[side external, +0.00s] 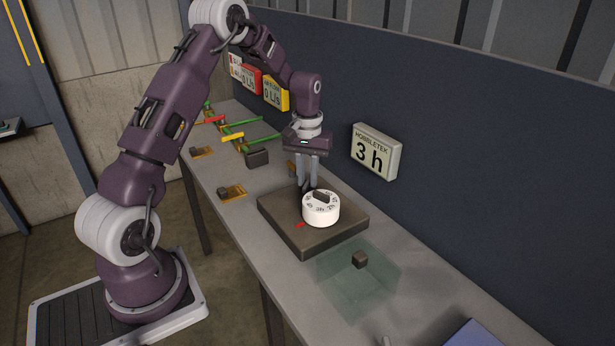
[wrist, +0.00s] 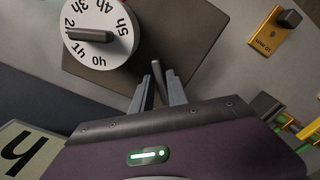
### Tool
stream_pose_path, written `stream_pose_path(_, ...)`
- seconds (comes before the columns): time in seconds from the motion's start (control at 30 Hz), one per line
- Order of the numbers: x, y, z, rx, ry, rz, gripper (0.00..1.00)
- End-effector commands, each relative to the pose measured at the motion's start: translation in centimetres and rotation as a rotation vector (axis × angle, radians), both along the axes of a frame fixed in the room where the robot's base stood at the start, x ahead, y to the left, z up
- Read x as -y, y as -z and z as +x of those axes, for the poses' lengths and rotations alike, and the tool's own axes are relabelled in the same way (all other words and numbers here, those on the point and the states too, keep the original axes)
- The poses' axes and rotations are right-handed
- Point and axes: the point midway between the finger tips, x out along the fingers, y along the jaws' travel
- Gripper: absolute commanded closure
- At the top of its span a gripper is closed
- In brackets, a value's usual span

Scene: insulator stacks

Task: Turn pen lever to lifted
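A white drum dial (side external: 321,208) with hour marks and a dark bar on top stands on a dark square base (side external: 275,217). The drum also shows at upper left in the wrist view (wrist: 105,20). A thin dark upright bar (wrist: 156,78), which looks like the pen lever, shows between my fingers in the wrist view. My gripper (side external: 307,185) points down beside the drum, over the base. In the wrist view its fingers (wrist: 158,88) are apart, one on each side of the bar. I cannot tell whether either finger touches it. The lever's lower end is hidden.
A display (side external: 376,152) reading 3 h stands behind the base. A greenish transparent block (side external: 345,285) with a small dark cube (side external: 360,259) is in front. Orange plates with dark knobs (side external: 232,192) and green, red and yellow bars (side external: 240,122) lie farther along the table.

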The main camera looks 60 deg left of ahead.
Motion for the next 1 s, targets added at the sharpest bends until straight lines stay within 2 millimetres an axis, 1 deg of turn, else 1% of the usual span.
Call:
stream_pose_path(0.03, 0.0, 0.0, 0.0, 0.000, 0.000, 0.000, 0.93)
stream_pose_path(0.07, 0.0, 0.0, 0.0, 0.000, 0.000, 0.000, 0.99)
stream_pose_path(0.1, 0.0, 0.0, 0.0, 0.000, 0.000, 0.000, 1.00)
stream_pose_path(0.37, 0.0, 0.0, 0.0, 0.000, 0.007, 0.000, 1.00)
stream_pose_path(0.53, -0.2, -0.1, -0.1, 0.000, 0.055, 0.000, 1.00)
stream_pose_path(0.67, -0.4, -0.1, -0.3, 0.000, 0.134, 0.000, 1.00)
stream_pose_path(1.0, -1.2, -0.1, -0.6, 0.000, 0.407, 0.000, 1.00)
